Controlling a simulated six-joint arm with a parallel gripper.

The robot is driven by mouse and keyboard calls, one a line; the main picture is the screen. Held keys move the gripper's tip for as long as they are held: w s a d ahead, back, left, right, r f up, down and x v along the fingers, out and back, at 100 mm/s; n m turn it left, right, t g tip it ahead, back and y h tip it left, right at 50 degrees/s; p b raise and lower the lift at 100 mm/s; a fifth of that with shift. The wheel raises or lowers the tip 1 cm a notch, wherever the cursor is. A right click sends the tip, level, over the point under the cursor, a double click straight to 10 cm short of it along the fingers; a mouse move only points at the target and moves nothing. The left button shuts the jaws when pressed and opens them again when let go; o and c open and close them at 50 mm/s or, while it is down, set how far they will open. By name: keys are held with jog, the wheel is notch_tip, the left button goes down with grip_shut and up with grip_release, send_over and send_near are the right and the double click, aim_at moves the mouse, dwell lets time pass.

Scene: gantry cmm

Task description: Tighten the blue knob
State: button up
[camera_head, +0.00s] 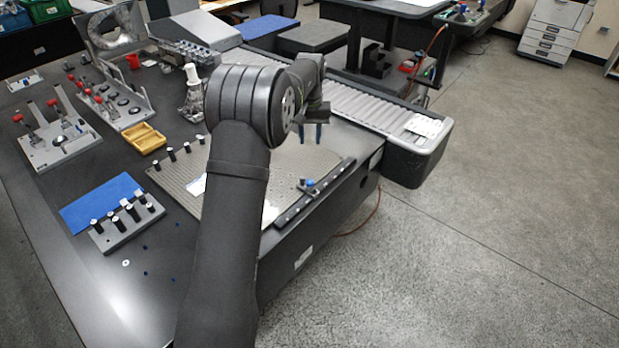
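A small blue knob (309,182) sits on a dark rail (325,187) along the near right edge of the perforated plate (240,175). My gripper (311,137) points down above the plate, higher in the picture than the knob and apart from it. Its two dark fingers are spread with a gap between them, and nothing shows in the gap. My arm hides part of the plate.
A ribbed conveyor-like bed (345,95) runs behind the plate. A grey fixture with black pegs (125,222) and a blue mat (98,200) lie at left. Fixtures with red-tipped clamps (60,140) stand farther left.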

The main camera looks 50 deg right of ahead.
aim_at(310, 182)
jog(key=shift+m, duration=0.3)
notch_tip(310, 182, down, 17)
jog(key=shift+f, duration=0.15)
grip_shut()
